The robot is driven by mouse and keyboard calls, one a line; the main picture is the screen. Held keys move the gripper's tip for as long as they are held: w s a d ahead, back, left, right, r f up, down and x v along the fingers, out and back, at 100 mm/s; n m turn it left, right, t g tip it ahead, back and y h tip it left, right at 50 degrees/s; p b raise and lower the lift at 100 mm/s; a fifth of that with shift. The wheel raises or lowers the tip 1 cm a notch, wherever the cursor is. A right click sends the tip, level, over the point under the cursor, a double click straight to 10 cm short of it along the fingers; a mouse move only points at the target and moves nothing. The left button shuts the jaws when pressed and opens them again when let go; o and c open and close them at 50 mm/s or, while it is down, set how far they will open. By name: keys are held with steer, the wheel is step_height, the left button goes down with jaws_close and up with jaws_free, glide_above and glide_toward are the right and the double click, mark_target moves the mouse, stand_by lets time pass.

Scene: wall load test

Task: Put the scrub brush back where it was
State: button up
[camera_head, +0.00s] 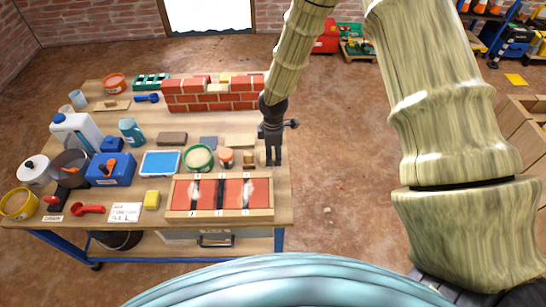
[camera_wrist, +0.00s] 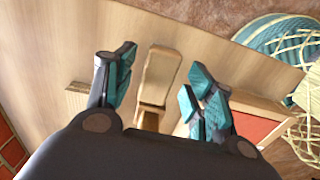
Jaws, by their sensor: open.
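In the wrist view, a light wooden piece with a narrow handle, which looks like the scrub brush (camera_wrist: 160,72), lies on the wooden table. My gripper (camera_wrist: 160,85) is open, with one finger on each side of the brush and visible gaps between. The brush's lower end is hidden behind my gripper body, and bristles do not show. In the head view, my gripper (camera_head: 273,158) points down over the right end of the table, right of a small brown item (camera_head: 249,158) that may be the brush; this is too small to tell.
A wooden tray with red panels (camera_head: 220,214) lies at the table's front right. A small brick wall (camera_head: 215,97) stands behind. Tubs, bottles and a blue box (camera_head: 110,170) crowd the left. The table's right edge is close to my gripper, with open floor beyond.

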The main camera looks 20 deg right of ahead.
step_height(320, 180, up, 9)
stand_by(0.4)
